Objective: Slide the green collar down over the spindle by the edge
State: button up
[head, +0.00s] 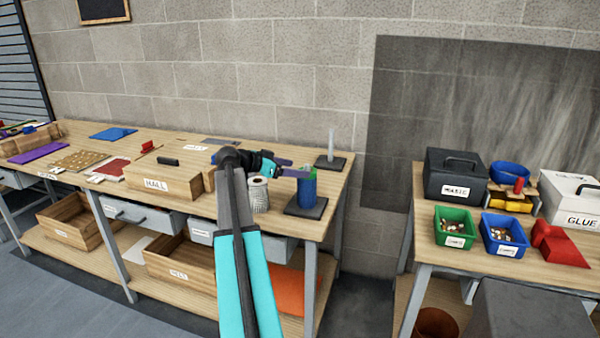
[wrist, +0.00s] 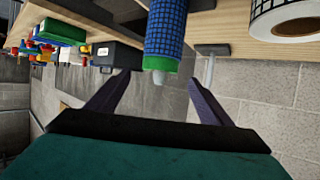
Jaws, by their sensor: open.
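The green collar (head: 310,171) sits at the top of a spindle near the bench's front edge, directly above a blue gridded sleeve (head: 306,193). The wrist view shows the green collar (wrist: 161,64) around the spindle, touching the blue sleeve (wrist: 166,28), with the pale spindle tip (wrist: 158,78) poking out. The spindle's dark square base (head: 306,209) rests on the bench. A second, bare spindle (head: 331,143) stands farther back. My gripper (head: 291,168) is open and empty beside the collar; in the wrist view its fingers (wrist: 160,84) are spread either side of the spindle's line.
A white gridded roll (head: 258,195) stands left of the spindle, close under my arm. A wooden box marked HALL (head: 165,183) lies farther left. A gap separates this bench from the right table (head: 500,268), which carries bins and cases. Bench top (head: 270,222) is clear near the front.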

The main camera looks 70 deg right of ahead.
jog(key=b+v, duration=0.1)
jog(key=v, duration=0.8)
jog(key=shift+b, duration=0.4)
jog(key=shift+a, duration=0.1)
dwell(0.4)
